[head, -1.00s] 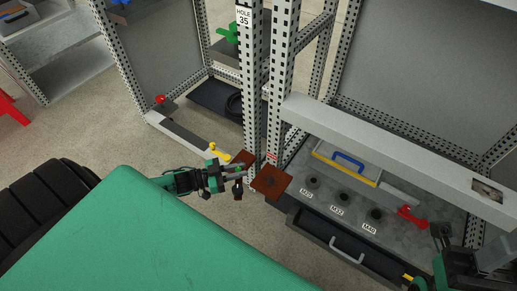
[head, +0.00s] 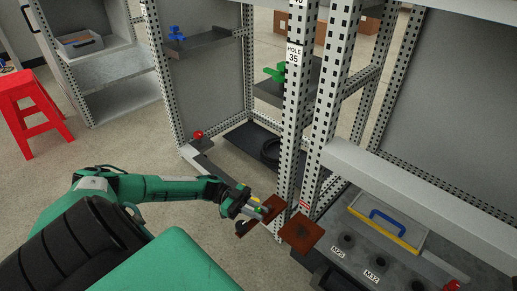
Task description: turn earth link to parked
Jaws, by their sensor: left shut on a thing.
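Two brown copper-coloured plates sit low by the perforated posts: the left plate (head: 279,209) and the right plate (head: 301,233), with a gap between them. My left gripper (head: 264,212) is at the left plate, its jaws shut on a small part that I take to be the earth link. The jaws and wrist hide most of that part, so its angle cannot be told. A bit of yellow shows by the jaws. My right gripper is out of view.
A perforated post (head: 293,120) labelled HOLE 35 stands just behind the plates. At right are a grey tray with a blue handle (head: 388,222) and holes marked M25 and M32. A red stool (head: 30,110) stands far left.

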